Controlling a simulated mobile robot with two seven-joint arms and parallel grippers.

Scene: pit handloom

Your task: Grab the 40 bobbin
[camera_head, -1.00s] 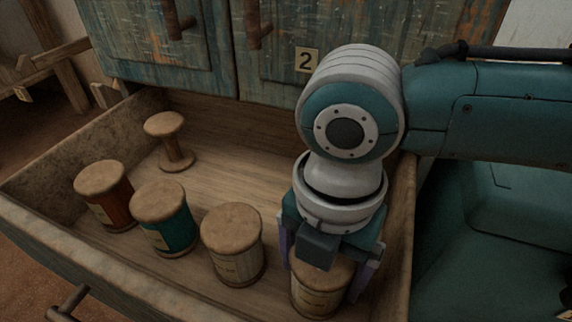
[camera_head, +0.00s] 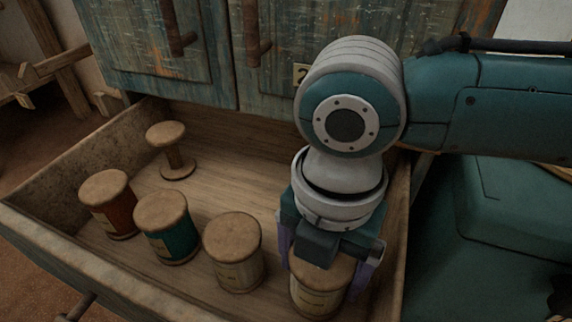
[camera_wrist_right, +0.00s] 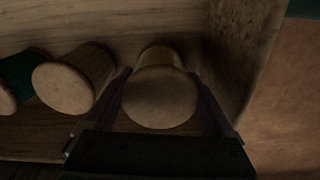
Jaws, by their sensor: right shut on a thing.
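My right gripper (camera_head: 326,268) points down into the open drawer at its right end. It is shut on the rightmost bobbin (camera_head: 318,291), a pale-thread wooden bobbin with a label I cannot read. In the right wrist view the same bobbin (camera_wrist_right: 160,97) stands between the two fingers. It is upright; I cannot tell whether it touches the drawer floor. Another pale bobbin (camera_head: 233,252) stands just left of it, apart from the gripper. My left gripper is not in view.
The drawer (camera_head: 52,238) also holds a green bobbin (camera_head: 172,240), a red-brown bobbin (camera_head: 115,217) and an empty spool (camera_head: 173,158) at the back. The right drawer wall is close to my gripper. Cabinet doors (camera_head: 205,60) rise behind.

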